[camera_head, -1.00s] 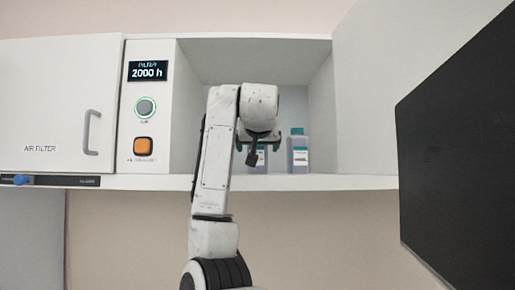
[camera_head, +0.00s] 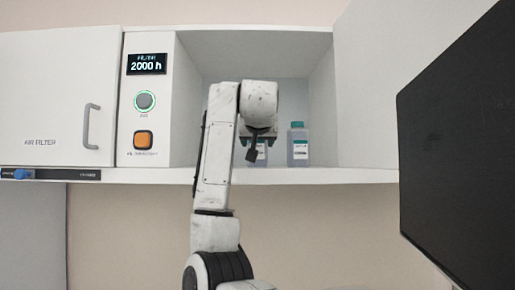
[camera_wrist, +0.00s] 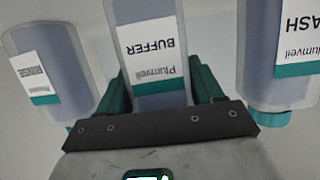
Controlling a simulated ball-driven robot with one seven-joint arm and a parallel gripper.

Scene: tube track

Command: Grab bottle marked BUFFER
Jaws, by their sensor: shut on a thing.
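The bottle marked BUFFER (camera_wrist: 152,58) fills the middle of the wrist view, upside down in the picture, with a white label and a teal band. My gripper (camera_wrist: 163,92) has its green fingers on either side of this bottle and is shut on it. In the head view my gripper (camera_head: 257,143) is inside the open shelf compartment. It hides most of the held bottle (camera_head: 261,153), whose lower part appears at about shelf level; whether it touches the shelf I cannot tell.
In the wrist view, a bottle with a label ending in "ASH" (camera_wrist: 270,60) stands close right, and another labelled bottle (camera_wrist: 55,70) is left. One neighbour bottle (camera_head: 299,150) shows right of my gripper. A dark screen (camera_head: 455,150) stands at right.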

